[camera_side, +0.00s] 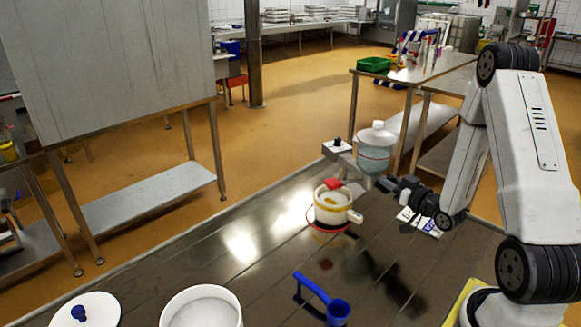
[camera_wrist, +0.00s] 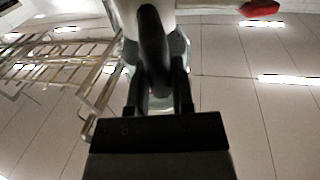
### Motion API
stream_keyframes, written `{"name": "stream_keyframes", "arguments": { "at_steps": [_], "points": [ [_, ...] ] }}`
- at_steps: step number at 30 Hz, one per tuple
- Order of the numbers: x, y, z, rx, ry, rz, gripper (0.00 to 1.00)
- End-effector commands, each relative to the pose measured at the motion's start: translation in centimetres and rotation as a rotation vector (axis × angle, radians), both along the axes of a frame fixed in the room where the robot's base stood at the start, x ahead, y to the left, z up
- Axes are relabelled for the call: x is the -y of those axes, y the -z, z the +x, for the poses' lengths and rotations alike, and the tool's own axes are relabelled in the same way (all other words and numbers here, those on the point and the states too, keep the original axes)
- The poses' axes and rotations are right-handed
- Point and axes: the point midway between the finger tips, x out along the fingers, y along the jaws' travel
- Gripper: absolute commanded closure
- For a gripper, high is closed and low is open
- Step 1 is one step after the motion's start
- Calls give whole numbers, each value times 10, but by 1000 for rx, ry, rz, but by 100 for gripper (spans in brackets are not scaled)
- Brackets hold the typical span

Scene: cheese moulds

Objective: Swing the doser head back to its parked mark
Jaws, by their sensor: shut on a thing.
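The doser head (camera_side: 374,153), a clear vessel with a white lid, stands over the far side of the metal table. A small red piece (camera_side: 333,184) shows over the white and yellow mould (camera_side: 332,205); whether it joins the doser is unclear. A red piece is also at the top right of the wrist view (camera_wrist: 260,8). My gripper (camera_side: 385,184) is beside and below the vessel, to the right of the mould. In the wrist view its fingers (camera_wrist: 160,95) are shut on a dark handle (camera_wrist: 154,45) in front of the vessel. I cannot make out the parked mark.
A red ring (camera_side: 309,222) surrounds the mould's base. White cards (camera_side: 419,221) lie right of it. A blue ladle (camera_side: 318,293), a white pot (camera_side: 201,308) and a lid with a blue knob (camera_side: 86,313) are in front. The table's left middle is clear.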

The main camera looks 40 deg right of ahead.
Motion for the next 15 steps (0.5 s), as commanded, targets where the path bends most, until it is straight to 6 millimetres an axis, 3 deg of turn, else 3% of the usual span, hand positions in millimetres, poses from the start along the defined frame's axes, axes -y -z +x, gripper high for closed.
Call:
{"name": "stream_keyframes", "arguments": {
  "at_steps": [15],
  "points": [
    [50, 0, -11, 0, 8, -2, 100]
  ]
}}
